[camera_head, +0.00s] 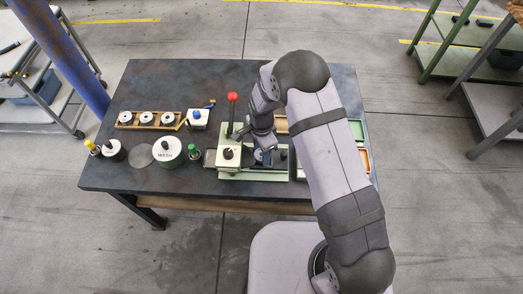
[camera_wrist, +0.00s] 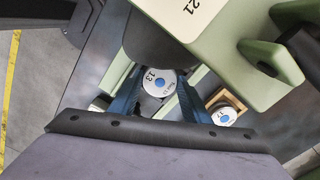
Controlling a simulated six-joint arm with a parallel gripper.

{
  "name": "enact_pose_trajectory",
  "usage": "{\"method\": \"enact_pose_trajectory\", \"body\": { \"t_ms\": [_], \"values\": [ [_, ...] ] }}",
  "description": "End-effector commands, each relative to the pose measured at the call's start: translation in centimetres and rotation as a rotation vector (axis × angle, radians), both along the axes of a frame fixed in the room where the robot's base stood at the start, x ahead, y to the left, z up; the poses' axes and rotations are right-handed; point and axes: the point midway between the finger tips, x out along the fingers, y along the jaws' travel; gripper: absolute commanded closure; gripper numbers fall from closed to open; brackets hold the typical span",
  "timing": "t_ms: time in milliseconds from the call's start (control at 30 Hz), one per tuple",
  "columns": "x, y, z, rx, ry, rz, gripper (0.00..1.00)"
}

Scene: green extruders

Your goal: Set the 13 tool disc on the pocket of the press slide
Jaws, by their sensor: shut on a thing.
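The 13 tool disc (camera_wrist: 160,80) is white with a blue centre and sits between the two blue fingers of my gripper (camera_wrist: 157,98) in the wrist view. My gripper is shut on it. In the head view my gripper (camera_head: 262,146) is low over the pale green press (camera_head: 240,177), right of its white-topped block (camera_head: 228,154). The press body also fills the top right of the wrist view (camera_wrist: 225,18), marked 21. The slide's pocket is hidden by the gripper and disc. I cannot tell whether the disc touches the slide.
A red-knobbed lever (camera_head: 232,98) rises behind the press. A wooden rack (camera_head: 125,120) with three white discs lies at the left. A disc marked 17 (camera_wrist: 222,116) sits in a wooden holder nearby.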

Motion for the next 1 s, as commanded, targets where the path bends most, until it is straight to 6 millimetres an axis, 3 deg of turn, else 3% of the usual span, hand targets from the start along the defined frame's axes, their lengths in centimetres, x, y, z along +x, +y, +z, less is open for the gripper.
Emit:
{"method": "enact_pose_trajectory", "body": {
  "t_ms": [367, 400, 467, 767, 1000],
  "values": [
    [0.1, 0.0, 0.1, 0.001, -0.002, 0.000, 0.92],
    [0.1, 0.0, 0.1, 0.001, -0.002, 0.000, 0.48],
    [0.1, 0.0, 0.1, 0.001, -0.002, 0.000, 0.35],
    [0.0, 0.0, 0.0, 0.000, 0.001, 0.000, 0.35],
    [0.1, 0.0, 1.2, 0.001, -0.003, 0.000, 0.35]
  ]
}}
